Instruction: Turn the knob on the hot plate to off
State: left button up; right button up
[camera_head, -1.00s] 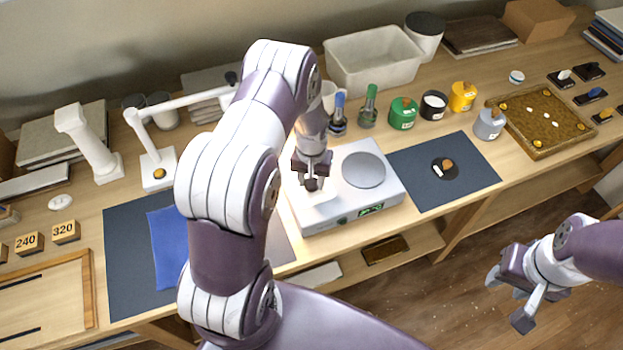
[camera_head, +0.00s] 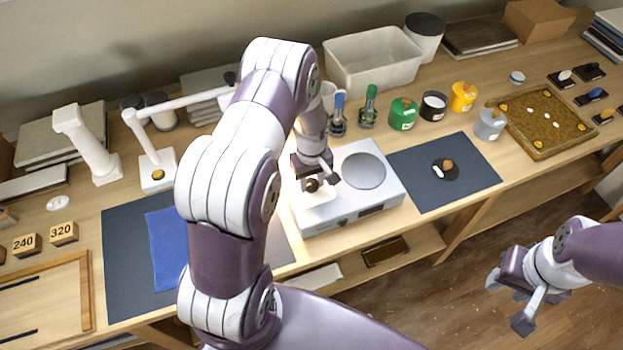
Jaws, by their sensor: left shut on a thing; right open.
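The hot plate (camera_head: 392,195) is a white box on the bench with a round grey heating disc (camera_head: 363,170) on top. Its front display (camera_head: 371,210) is dark. My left gripper (camera_head: 315,182) reaches down over the left part of the hot plate's top. It is shut on the dark round knob (camera_head: 311,185), which is partly hidden by the fingers. My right gripper (camera_head: 512,304) is open and empty, out over the floor in front of the bench at the lower right.
Bottles with blue and green tops and several coloured pots (camera_head: 403,114) stand behind the hot plate. A white bin (camera_head: 374,60) is at the back. A dark mat (camera_head: 470,180) lies to the right, with a blue cloth (camera_head: 168,248) on another mat to the left.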

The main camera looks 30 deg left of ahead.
aim_at(311, 183)
pick_arm(q)
jog(key=shift+w+r, duration=0.15)
jog(key=shift+w, duration=0.1)
jog(key=o, duration=1.1)
jog(key=shift+c, duration=0.2)
jog(key=shift+s, duration=0.15)
notch_tip(311, 183, up, 13)
jog(key=b, duration=0.2)
jog(key=shift+f, duration=0.2)
